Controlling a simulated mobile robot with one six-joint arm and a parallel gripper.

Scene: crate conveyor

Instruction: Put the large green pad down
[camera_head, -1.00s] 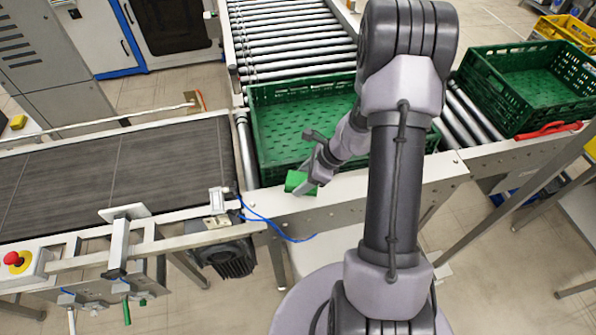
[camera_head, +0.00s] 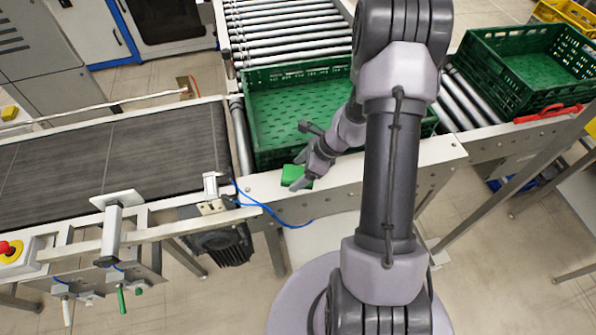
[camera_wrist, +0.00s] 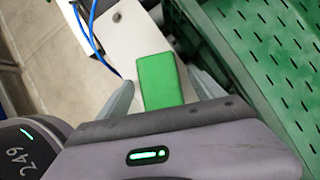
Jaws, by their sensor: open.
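The large green pad (camera_head: 294,175) lies on the pale metal edge rail (camera_head: 345,176) in front of the near green crate. In the wrist view the green pad (camera_wrist: 159,80) sits between the two grey fingers, with a gap showing at its right side. My gripper (camera_head: 299,181) is open around the pad, low over the rail. It also shows in the wrist view (camera_wrist: 163,90). The pad's near end is hidden behind the gripper body in the wrist view.
The empty green crate (camera_head: 300,72) stands right behind the rail. Another green crate (camera_head: 520,75) stands on rollers at the right. A dark conveyor belt (camera_head: 110,165) lies left. A blue cable (camera_head: 262,207) hangs near the rail.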

